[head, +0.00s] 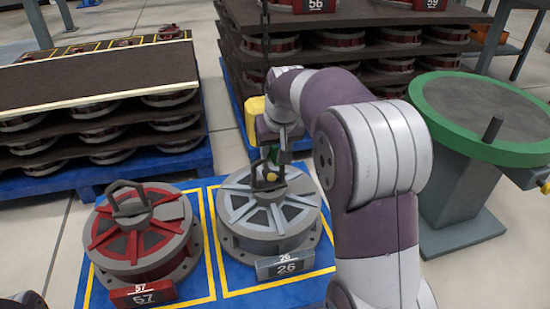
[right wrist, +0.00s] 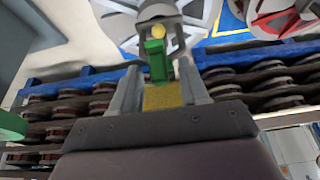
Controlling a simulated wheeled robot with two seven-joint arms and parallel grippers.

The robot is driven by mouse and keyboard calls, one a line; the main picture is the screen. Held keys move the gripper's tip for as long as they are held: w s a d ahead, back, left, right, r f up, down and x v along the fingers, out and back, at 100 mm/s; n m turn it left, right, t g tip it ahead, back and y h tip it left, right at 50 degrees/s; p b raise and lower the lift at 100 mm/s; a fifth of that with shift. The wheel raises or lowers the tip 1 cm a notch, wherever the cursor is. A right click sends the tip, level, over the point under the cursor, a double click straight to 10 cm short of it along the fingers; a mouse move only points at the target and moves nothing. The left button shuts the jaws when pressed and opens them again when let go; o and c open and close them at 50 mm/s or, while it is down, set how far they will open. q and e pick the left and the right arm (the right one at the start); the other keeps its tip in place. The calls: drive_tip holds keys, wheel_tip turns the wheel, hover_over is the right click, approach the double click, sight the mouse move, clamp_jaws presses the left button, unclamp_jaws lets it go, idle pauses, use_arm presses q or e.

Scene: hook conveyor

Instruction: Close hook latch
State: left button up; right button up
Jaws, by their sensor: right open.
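The hook (head: 258,178) hangs on a dark chain over the centre of the grey wheel-shaped part numbered 26 (head: 243,215). It has a green latch with a yellow ball (head: 271,177). In the right wrist view the green latch (right wrist: 156,62) stands between my fingers, with the yellow ball (right wrist: 158,31) beyond it. My right gripper (head: 276,158) is open at the hook, its fingers either side of the latch (right wrist: 158,85). My arm partly hides the hook, and I cannot tell whether the latch is closed. My left gripper is not clearly in view.
A red part numbered 57 (head: 105,235) with a raised handle stands left of part 26 on the blue pallet (head: 205,284). Stacked pallets of parts (head: 100,75) stand behind. A green-rimmed round table (head: 425,105) is at the right.

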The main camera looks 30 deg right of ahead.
clamp_jaws()
drive_tip(key=shift+f, duration=0.15)
idle(0.6)
